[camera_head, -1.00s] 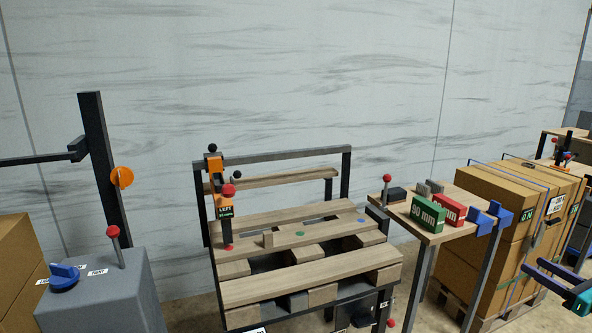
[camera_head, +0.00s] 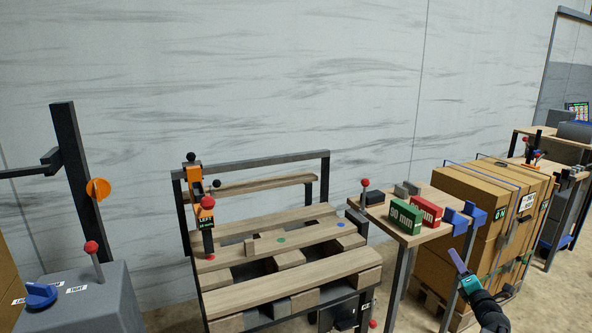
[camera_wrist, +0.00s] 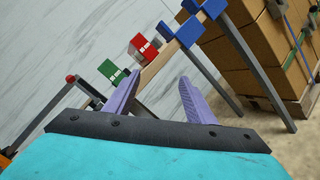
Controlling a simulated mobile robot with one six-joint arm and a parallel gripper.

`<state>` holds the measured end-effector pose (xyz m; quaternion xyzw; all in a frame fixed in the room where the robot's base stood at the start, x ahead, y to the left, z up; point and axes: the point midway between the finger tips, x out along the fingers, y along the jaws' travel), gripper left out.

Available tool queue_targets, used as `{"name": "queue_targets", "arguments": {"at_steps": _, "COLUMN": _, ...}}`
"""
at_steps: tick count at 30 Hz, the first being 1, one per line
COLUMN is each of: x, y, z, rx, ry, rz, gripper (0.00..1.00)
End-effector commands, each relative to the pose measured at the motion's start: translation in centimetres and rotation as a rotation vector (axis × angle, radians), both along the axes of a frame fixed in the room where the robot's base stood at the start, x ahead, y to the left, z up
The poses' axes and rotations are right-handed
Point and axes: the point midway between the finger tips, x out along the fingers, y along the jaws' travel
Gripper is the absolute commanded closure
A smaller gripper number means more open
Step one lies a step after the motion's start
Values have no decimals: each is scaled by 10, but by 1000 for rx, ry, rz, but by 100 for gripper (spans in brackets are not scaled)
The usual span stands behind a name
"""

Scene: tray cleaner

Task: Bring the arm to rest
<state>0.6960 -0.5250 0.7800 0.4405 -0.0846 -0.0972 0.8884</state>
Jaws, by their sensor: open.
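My gripper (camera_head: 460,262) shows at the lower right of the head view, in front of the side table and the stacked cartons. Its purple fingers stand apart in the wrist view (camera_wrist: 156,98), with nothing between them. The gripper appears clear of the side table (camera_head: 437,197). The rest of my arm runs out of the bottom of the head view and is hidden there.
A green 90 mm block (camera_head: 405,217) and a red block (camera_head: 426,210) sit on the side table beside blue brackets (camera_head: 466,217). Strapped cartons (camera_head: 480,195) stand right. A wooden pallet (camera_head: 285,278) with an orange clamp (camera_head: 195,180) is centre. A grey control box (camera_head: 90,300) stands left.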

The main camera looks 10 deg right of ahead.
Motion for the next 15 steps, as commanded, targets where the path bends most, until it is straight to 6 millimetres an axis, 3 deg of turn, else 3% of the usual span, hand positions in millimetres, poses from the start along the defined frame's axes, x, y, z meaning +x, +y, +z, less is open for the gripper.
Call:
{"name": "queue_targets", "arguments": {"at_steps": 7, "x": 20, "y": 43, "z": -71, "rx": 368, "ry": 33, "rz": -149, "gripper": 50}}
{"name": "queue_targets", "arguments": {"at_steps": 15, "x": 14, "y": 104, "z": -164, "rx": 748, "ry": 116, "rz": -342, "gripper": 50}}
